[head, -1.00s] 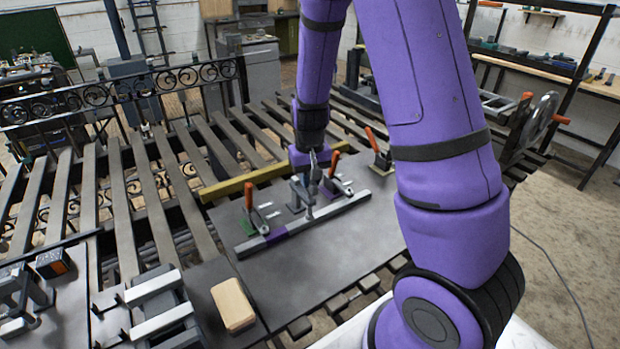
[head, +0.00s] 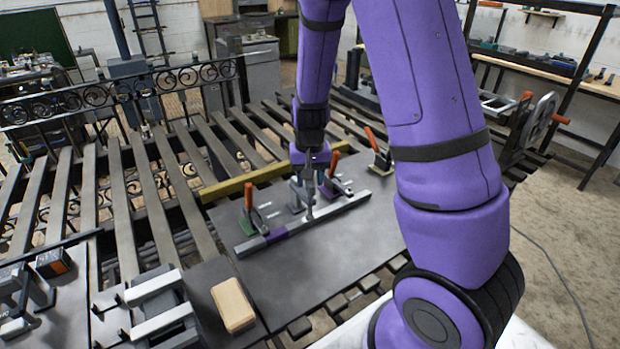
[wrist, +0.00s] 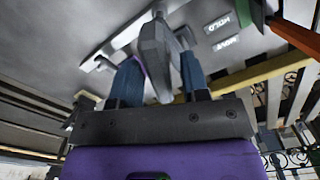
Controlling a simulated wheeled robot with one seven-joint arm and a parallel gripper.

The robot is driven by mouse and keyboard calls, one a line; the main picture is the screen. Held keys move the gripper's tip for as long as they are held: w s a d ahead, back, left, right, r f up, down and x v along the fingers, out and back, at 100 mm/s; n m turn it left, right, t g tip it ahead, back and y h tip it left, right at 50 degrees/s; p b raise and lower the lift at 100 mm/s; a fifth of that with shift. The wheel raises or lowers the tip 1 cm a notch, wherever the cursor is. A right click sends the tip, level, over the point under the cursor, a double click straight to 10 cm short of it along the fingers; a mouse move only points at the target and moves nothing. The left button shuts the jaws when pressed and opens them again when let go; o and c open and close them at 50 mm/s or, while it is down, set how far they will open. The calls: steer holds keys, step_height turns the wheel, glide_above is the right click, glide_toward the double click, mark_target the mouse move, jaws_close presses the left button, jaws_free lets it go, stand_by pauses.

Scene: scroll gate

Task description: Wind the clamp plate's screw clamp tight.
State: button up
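The clamp plate (head: 330,256) is a dark grey sheet on the slatted bench in the head view. A long light-grey bar (head: 345,207) with a purple section lies across it. The screw clamp (head: 298,197) stands at the middle of the bar, partly hidden by my gripper (head: 312,184), which points down over it. In the wrist view a grey piece of the clamp (wrist: 154,60) sits between the two blue fingers of my gripper (wrist: 160,76). The fingers are apart, and a gap seems to show beside the piece. The screw's lower end is hard to make out.
Toggle clamps with orange handles stand either side, one left (head: 250,208) and one right (head: 338,184). Another (head: 377,152) is at the plate's back right. A tan block (head: 233,305) lies front left. A yellow bar (head: 240,184) runs behind. The plate's front is clear.

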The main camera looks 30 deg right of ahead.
steer(key=shift+r, duration=0.1)
step_height(320, 180, up, 11)
steer(key=shift+f, duration=0.2)
stand_by(0.5)
stand_by(0.4)
steer(key=s+a+r+n+t, duration=0.2)
steer(key=s+a+r, duration=0.1)
steer(key=s+r, duration=0.5)
steer(key=s+a+r+n+t, duration=0.3)
steer(key=s+r, duration=0.6)
steer(key=s, duration=0.5)
steer(key=shift+s+a+r, duration=0.15)
steer(key=shift+s+r, duration=0.05)
steer(key=shift+s, duration=0.2)
